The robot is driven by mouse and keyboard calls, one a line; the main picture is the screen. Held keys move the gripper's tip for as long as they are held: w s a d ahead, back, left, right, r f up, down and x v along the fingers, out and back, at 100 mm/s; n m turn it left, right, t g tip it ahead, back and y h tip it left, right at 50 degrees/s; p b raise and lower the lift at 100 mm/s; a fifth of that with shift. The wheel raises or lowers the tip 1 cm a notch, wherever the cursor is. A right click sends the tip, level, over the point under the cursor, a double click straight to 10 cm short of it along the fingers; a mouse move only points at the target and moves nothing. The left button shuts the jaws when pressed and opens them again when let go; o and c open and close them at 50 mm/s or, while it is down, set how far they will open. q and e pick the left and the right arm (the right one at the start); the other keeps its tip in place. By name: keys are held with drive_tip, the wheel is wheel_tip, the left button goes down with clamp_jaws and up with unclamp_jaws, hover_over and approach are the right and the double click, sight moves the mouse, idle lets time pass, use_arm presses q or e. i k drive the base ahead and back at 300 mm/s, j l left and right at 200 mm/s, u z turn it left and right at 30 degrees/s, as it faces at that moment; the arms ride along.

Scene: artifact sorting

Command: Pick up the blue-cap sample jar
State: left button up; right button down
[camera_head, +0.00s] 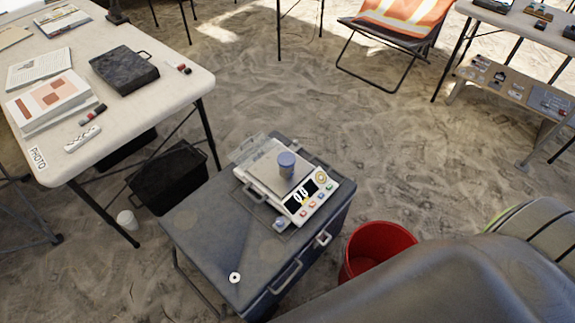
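The blue-cap sample jar (286,170) stands upright on the pan of a white digital scale (294,207). Its blue cap faces up and its body looks greyish. The scale sits on the lid of a grey-blue case (205,235) in the middle of the view, and its display seems to read 0.0. Neither of my grippers is in view, and nothing touches the jar.
A red bucket (378,243) stands right of the case. A large dark grey shape (440,285) fills the lower right. A small white round piece (235,277) lies on the case's lid. A white table (165,105) with papers and a black box (124,70) stands left. Sandy floor is open behind.

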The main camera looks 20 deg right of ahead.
sight(289, 174)
drive_tip(key=k+z, duration=0.1)
drive_tip(key=z, duration=0.3)
drive_tip(key=k+l+z, duration=0.1)
drive_tip(key=z, duration=0.3)
